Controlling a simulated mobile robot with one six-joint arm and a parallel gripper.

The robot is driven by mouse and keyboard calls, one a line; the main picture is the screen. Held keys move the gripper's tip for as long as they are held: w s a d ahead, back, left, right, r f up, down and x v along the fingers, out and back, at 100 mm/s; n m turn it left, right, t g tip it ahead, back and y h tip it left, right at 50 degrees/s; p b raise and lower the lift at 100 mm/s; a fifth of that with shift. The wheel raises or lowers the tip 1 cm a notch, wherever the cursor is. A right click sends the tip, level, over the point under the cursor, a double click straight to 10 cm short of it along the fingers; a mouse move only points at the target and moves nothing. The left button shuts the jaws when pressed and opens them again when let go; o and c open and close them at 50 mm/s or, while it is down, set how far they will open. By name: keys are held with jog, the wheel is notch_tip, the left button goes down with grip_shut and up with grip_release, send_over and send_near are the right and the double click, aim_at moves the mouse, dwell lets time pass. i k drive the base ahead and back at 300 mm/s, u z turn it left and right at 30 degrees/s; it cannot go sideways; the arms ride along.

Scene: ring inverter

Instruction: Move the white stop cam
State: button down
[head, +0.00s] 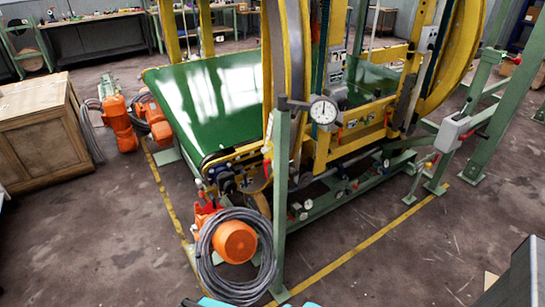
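The ring inverter, a machine with large yellow rings (460,55) and a green belt bed (215,100), fills the middle of the head view. A round white dial (323,111) sits on a bracket at the top of a green post (281,190) in front of it. Small white and red round parts (297,206) sit along the low green base rail (345,195). They are too small to tell whether one of them is the white stop cam.
An orange motor (236,241) with coiled grey hose (208,262) stands at the machine's near corner. More orange motors (121,124) stand at the left, near a wooden crate (42,130). A yellow floor line (350,252) edges the machine. The floor in front is mostly clear.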

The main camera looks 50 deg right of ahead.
aim_at(269, 157)
jog(key=u, duration=0.8)
jog(key=k, duration=0.1)
jog(key=z, duration=2.4)
jog(key=k, duration=0.55)
jog(key=u, duration=0.1)
jog(key=i, duration=0.6)
jog(key=z, duration=0.05)
